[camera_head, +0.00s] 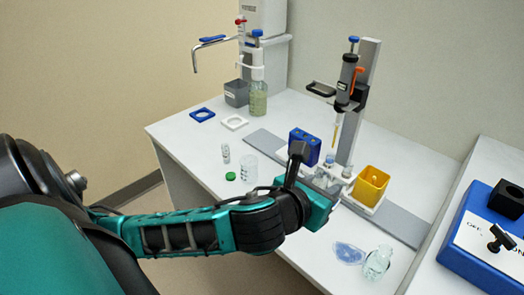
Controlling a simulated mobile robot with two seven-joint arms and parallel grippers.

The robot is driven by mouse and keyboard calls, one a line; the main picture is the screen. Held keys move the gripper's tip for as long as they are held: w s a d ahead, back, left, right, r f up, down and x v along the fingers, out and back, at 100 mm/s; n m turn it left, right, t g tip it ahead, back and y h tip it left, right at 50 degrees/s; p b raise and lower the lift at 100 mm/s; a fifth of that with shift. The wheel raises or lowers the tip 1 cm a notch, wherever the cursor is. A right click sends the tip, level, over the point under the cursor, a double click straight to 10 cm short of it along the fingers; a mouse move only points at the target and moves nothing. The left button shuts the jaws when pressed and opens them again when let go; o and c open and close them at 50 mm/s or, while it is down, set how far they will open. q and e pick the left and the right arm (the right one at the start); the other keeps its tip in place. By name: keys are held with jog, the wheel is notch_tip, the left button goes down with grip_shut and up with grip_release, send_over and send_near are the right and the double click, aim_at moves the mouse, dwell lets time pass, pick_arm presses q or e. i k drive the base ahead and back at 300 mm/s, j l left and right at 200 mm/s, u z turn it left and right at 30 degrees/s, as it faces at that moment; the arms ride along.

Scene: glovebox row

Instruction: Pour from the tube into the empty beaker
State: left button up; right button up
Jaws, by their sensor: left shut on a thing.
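A clear, empty-looking beaker (248,170) stands on the white bench, left of my left gripper. A small clear tube with pale markings (226,153) stands upright just behind and left of it. A green cap (231,176) lies on the bench in front of the tube. My left gripper (326,184) is in front of the blue block with holes (304,147), to the right of the beaker and apart from it. It is shut on a clear or greyish thing, mostly hidden by the hand, so I cannot tell what it is. My right gripper is out of view.
A pipette stand (360,100) rises behind my gripper, with a yellow bin (370,186) at its right. A clear flask (377,262) and a blue-tinted dish (349,253) are near the front edge. A dispenser bottle (258,95) stands at the back left.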

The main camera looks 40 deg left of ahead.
aim_at(249, 163)
jog(key=j+z, duration=0.1)
jog(key=z, duration=0.15)
jog(key=j+z, duration=0.1)
jog(key=z, duration=0.2)
jog(key=k+j+z, duration=0.15)
jog(key=j+z, duration=0.15)
jog(key=k+j+z, duration=0.1)
jog(key=j, duration=0.2)
jog(key=k+j+z, duration=0.1)
jog(key=j, duration=0.25)
jog(key=k+j+z, duration=0.1)
jog(key=k+j, duration=0.35)
jog(key=j, duration=0.25)
jog(key=k+j, duration=0.2)
jog(key=j, duration=0.15)
